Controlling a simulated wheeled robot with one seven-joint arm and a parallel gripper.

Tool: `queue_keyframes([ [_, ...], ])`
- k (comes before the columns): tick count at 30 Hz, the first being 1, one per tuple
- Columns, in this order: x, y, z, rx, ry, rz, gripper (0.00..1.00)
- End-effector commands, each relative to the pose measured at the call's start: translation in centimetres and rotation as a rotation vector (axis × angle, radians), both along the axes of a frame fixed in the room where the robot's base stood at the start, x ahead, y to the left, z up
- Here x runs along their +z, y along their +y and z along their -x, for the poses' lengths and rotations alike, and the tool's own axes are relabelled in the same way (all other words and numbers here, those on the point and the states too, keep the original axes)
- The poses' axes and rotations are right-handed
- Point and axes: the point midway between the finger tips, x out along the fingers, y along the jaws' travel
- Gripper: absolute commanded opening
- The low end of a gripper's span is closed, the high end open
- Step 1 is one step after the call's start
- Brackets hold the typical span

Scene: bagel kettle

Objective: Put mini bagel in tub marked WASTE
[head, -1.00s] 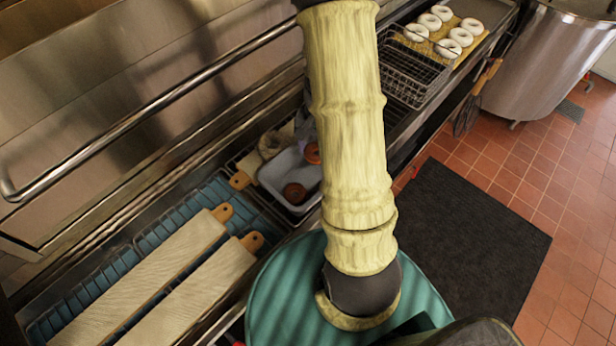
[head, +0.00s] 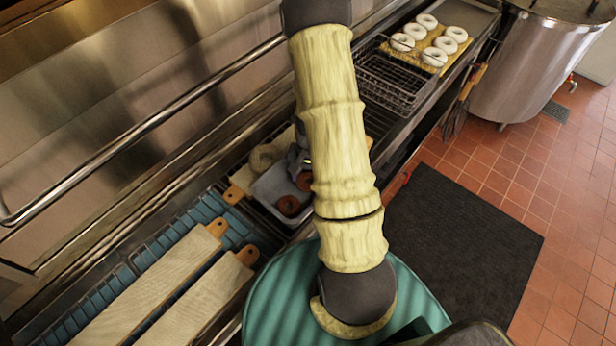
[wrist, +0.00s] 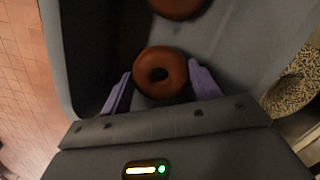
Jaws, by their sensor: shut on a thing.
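A brown mini bagel (wrist: 160,86) sits between the two purple fingers of my gripper (wrist: 160,70) in the wrist view; the gripper is shut on it. A second brown bagel (wrist: 178,7) lies farther up that view, in the same grey tub (wrist: 232,62). In the head view the grey tub (head: 268,187) holds one brown bagel (head: 289,206) in clear sight, and another (head: 305,181) is partly hidden by my arm. My gripper is mostly hidden there behind the arm. I see no WASTE marking on any tub.
A seeded bagel (wrist: 293,92) lies beside the tub. Wooden boards (head: 160,275) lie on the blue rollers at left. A wire basket (head: 395,82) and white bagels on a board (head: 440,44) are farther along. A large kettle (head: 535,65) and dark mat (head: 465,235) are right.

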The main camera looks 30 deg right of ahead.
Motion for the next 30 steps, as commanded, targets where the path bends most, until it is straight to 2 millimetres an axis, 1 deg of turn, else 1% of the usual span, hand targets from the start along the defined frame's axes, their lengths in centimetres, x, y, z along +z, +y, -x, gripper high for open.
queue_keyframes([
  [1,-0.5,0.0,0.1,-0.002,0.003,-0.001,0.4],
  [4,-1.1,0.1,0.0,0.002,0.001,-0.001,0.39],
  [11,-1.2,0.3,-0.1,0.006,-0.001,-0.001,0.39],
  [16,-1.7,0.2,0.0,0.004,0.0,0.0,0.39],
  [17,-1.6,0.2,0.0,0.004,0.0,0.0,0.65],
  [18,-1.5,0.2,0.0,0.004,0.0,0.0,0.73],
  [20,-1.5,0.1,0.0,0.003,0.0,0.0,0.83],
  [30,-1.3,0.1,0.0,0.002,0.0,0.0,0.83],
])
